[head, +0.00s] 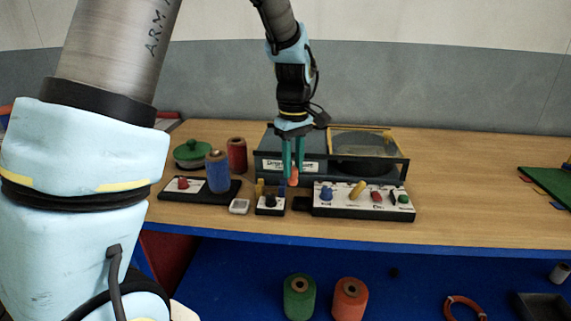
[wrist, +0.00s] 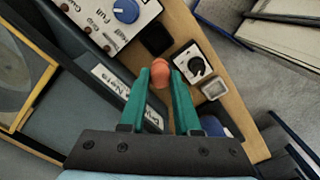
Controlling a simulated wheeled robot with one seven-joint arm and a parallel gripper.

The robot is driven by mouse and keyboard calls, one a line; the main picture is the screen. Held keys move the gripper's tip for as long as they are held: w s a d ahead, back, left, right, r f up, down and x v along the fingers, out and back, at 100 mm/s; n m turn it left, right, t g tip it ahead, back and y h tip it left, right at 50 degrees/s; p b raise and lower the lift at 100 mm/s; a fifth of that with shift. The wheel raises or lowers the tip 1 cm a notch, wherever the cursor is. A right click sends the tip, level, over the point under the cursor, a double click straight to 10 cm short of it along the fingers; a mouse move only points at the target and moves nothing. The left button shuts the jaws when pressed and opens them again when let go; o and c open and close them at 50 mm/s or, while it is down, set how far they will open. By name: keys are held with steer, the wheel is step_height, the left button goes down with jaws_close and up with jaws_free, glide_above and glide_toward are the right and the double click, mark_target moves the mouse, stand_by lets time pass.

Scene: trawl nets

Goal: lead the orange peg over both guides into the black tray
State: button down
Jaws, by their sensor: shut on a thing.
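My gripper (head: 293,180) has teal fingers pointing down, shut on the orange peg (head: 293,176), at the front edge of the dark machine on the bench. In the wrist view the gripper (wrist: 161,82) holds the peg (wrist: 160,71) between its fingertips, its rounded end showing. It is near a small black-knob box (head: 269,203), which also shows in the wrist view (wrist: 196,66). A dark tray (head: 541,305) is partly in view at the bottom right, on the blue lower surface. I cannot clearly identify the two guides.
A white control panel (head: 362,198) with coloured knobs lies right of the gripper. Blue (head: 217,172) and red (head: 237,154) spools stand left. The bench's right side is mostly clear.

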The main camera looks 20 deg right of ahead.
steer(key=shift+s+d+f+b, duration=0.25)
steer(key=shift+s+f+b, duration=0.15)
steer(key=shift+f, duration=0.4)
steer(key=shift+s+d+f+b, duration=0.35)
steer(key=shift+f+b, duration=0.1)
steer(key=shift+f, duration=0.35)
steer(key=shift+s+d+f+b, duration=0.2)
steer(key=shift+s+f+b, duration=0.2)
steer(key=shift+f, duration=0.4)
steer(key=shift+f, duration=0.2)
steer(key=c, duration=0.5)
jaws_free()
steer(key=shift+c, duration=0.2)
step_height(320, 180, up, 11)
steer(key=shift+b, duration=0.4)
steer(key=shift+f, duration=0.1)
